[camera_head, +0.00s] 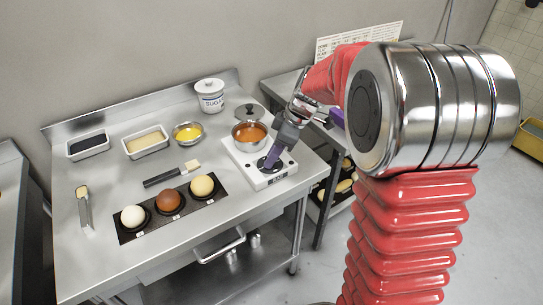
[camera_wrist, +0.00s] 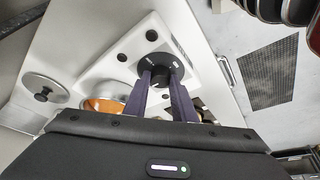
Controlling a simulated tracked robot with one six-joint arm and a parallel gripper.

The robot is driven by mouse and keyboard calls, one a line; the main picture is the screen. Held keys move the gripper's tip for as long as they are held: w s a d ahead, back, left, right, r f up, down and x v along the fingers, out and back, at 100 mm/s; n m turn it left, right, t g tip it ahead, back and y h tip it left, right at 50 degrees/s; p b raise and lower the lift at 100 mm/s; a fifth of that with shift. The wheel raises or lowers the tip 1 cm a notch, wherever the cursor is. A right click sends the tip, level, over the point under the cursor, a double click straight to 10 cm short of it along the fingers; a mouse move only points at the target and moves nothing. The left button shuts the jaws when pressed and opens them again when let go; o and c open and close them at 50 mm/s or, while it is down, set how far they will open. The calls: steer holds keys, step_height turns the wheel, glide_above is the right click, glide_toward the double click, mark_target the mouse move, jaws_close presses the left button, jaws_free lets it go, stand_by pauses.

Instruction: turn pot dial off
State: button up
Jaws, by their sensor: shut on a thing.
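A white hot plate unit (camera_head: 238,160) stands near the right end of the steel table, and it fills the middle of the wrist view (camera_wrist: 100,66). A round black dial (camera_wrist: 158,62) with pale marks sits on its front part. My gripper (camera_head: 266,164) reaches down to the dial from above. In the wrist view, its two dark fingers (camera_wrist: 159,76) are closed on the dial's knob, one on each side. The fingers hide much of the knob, and I cannot read its setting. A metal pot (camera_head: 250,136) with orange-brown contents sits on the unit behind the dial.
A lid with a black knob (camera_head: 249,109) lies behind the pot. A sugar jar (camera_head: 210,97), a bowl of yellow liquid (camera_head: 187,132) and two trays are at the back. A brush (camera_head: 172,174) and a dark board with three round doughs (camera_head: 168,203) lie left of the unit.

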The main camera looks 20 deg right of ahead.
stand_by(0.4)
steer(key=o, duration=1.1)
steer(key=shift+c, duration=0.2)
steer(key=v, duration=1.3)
steer(key=shift+r, duration=0.35)
steer(key=shift+d, duration=0.15)
